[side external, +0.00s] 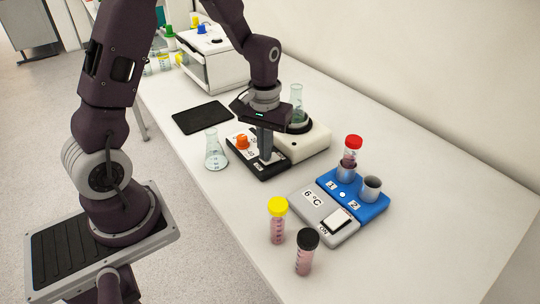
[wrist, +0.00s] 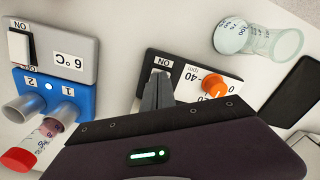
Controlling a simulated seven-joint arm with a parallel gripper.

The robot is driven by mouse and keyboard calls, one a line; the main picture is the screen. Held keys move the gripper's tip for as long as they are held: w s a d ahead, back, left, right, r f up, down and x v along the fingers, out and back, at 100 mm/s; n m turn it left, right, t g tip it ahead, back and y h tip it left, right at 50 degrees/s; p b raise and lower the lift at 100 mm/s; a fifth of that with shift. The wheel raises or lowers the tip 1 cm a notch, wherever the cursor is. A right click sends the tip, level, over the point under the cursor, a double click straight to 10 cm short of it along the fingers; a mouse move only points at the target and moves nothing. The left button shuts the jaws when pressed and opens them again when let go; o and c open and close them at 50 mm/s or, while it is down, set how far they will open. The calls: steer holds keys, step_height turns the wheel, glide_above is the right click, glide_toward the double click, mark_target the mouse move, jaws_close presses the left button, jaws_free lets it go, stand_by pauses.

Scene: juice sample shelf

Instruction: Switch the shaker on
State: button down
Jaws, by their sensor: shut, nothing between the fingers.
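The shaker has a white body (side external: 312,139) with a clear flask (side external: 296,97) on top. A black control panel (side external: 270,171) sits at its front; it also shows in the wrist view (wrist: 187,68). An orange knob (side external: 242,141) stands on the panel and is also in the wrist view (wrist: 214,86). An ON label (wrist: 163,62) lies just beyond my fingertips. My gripper (side external: 265,157) is shut and empty, pointing down over the panel's switch area. Its fingers (wrist: 160,76) hide the switch, so I cannot tell its position or whether they touch it.
A grey 6 °C unit (side external: 313,208) with a white switch adjoins a blue two-well block (side external: 360,205); a red-capped tube (side external: 351,152) stands in well 1. Yellow-capped (side external: 277,222) and black-capped (side external: 305,253) tubes stand near the front edge. An empty-looking flask (side external: 214,154) stands left of the panel.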

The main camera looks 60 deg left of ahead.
steer(key=shift+f, duration=0.15)
steer(key=shift+r, duration=3.55)
steer(key=s+d+r+m+t, duration=0.2)
steer(key=s+r, duration=0.4)
steer(key=s, duration=0.3)
steer(key=s+d+r+m+t, duration=0.3)
steer(key=s+d+r+m, duration=0.1)
steer(key=s, duration=0.5)
step_height(320, 180, up, 2)
steer(key=shift+s+d+t, duration=0.15)
steer(key=shift+d+t, duration=0.15)
steer(key=shift+d, duration=0.4)
